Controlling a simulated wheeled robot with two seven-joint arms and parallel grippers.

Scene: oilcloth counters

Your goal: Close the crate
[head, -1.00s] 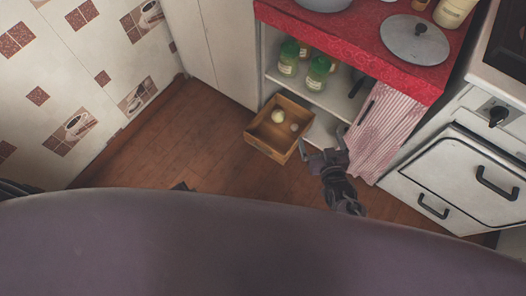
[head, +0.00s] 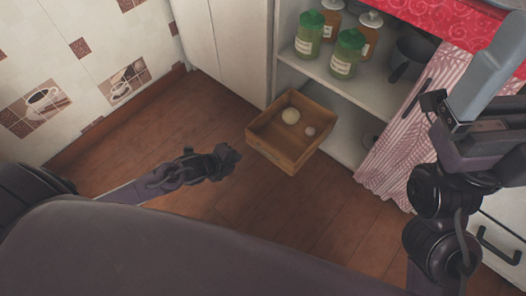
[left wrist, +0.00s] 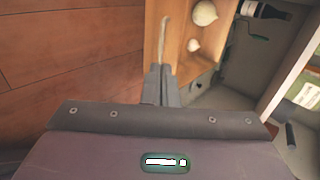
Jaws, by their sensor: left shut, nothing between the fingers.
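The crate (head: 280,152) is a wooden, drawer-like box sticking out from the lower part of the cabinet, its open top showing. A pale onion-like bulb (head: 291,116) and a smaller one (head: 310,131) lie inside. My left gripper (head: 230,158) is shut and empty, low over the floor, just left of the crate's front. In the left wrist view, its closed fingers (left wrist: 161,84) point at the crate's front wall (left wrist: 154,38); I cannot tell whether they touch. My right gripper (head: 485,95) is raised close to the camera at the right; its fingertips are unclear.
Green-lidded jars (head: 346,54) stand on the shelf (head: 350,85) above and behind the crate. A striped cloth (head: 405,142) hangs right of it, beside a white oven. A closed cabinet door (head: 238,45) is at left. The wooden floor (head: 150,145) in front is clear.

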